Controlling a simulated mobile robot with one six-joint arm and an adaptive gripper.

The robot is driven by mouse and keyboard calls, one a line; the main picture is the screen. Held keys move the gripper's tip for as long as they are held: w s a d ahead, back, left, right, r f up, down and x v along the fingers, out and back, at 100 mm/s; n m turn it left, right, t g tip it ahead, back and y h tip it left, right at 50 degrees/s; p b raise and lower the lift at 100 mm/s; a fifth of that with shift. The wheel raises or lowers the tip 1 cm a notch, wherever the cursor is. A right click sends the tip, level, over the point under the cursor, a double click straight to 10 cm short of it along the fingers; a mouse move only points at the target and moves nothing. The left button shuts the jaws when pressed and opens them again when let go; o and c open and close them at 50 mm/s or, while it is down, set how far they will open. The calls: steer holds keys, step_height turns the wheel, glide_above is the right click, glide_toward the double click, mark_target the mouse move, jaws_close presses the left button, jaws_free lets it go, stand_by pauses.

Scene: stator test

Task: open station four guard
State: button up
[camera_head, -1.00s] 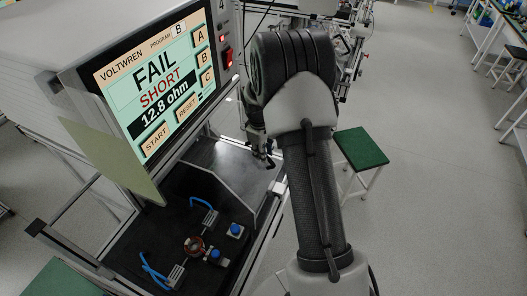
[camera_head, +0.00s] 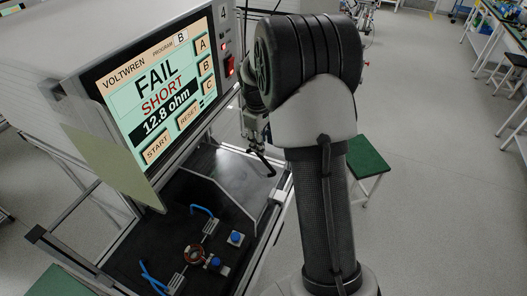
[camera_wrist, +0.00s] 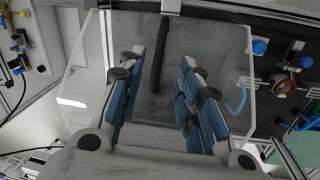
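The station marked 4 (camera_head: 224,14) has a clear guard pane (camera_head: 228,178) on the side of its test bay, tilted in the head view. In the wrist view the pane (camera_wrist: 220,45) fills the middle, and a black bar handle (camera_wrist: 157,60) lies on it. My gripper (camera_wrist: 162,56) is open, its blue-padded fingers on either side of the bar's lower part. I cannot tell whether they touch it or how deep it sits between them. In the head view my gripper (camera_head: 262,150) is small, beside the pane's upper right, partly hidden by my arm.
The tester screen (camera_head: 155,85) reads FAIL SHORT 12.8 ohm. A green stool (camera_head: 367,158) stands at the right.

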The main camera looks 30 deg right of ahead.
steer(key=shift+a+r, duration=0.15)
steer(key=shift+r, duration=1)
steer(key=s+a+r+m+t+b, duration=0.1)
steer(key=s+a+r+b, duration=0.25)
steer(key=s+a, duration=0.3)
steer(key=s+a+r+m+t+b, duration=0.1)
steer(key=s+a+r+m+b, duration=0.15)
steer(key=s+a+b, duration=0.35)
steer(key=s+a+f+m+t+b, duration=0.1)
steer(key=s+a+f+b, duration=0.1)
steer(key=s, duration=0.6)
steer(key=s+a+f+m+y+b, duration=0.1)
steer(key=s+a+f+b, duration=0.1)
steer(key=s, duration=0.6)
steer(key=shift+s+a+f+t, duration=0.35)
steer(key=shift+a+f, duration=0.25)
steer(key=shift+f, duration=0.35)
steer(key=shift+w, duration=0.1)
stand_by(0.4)
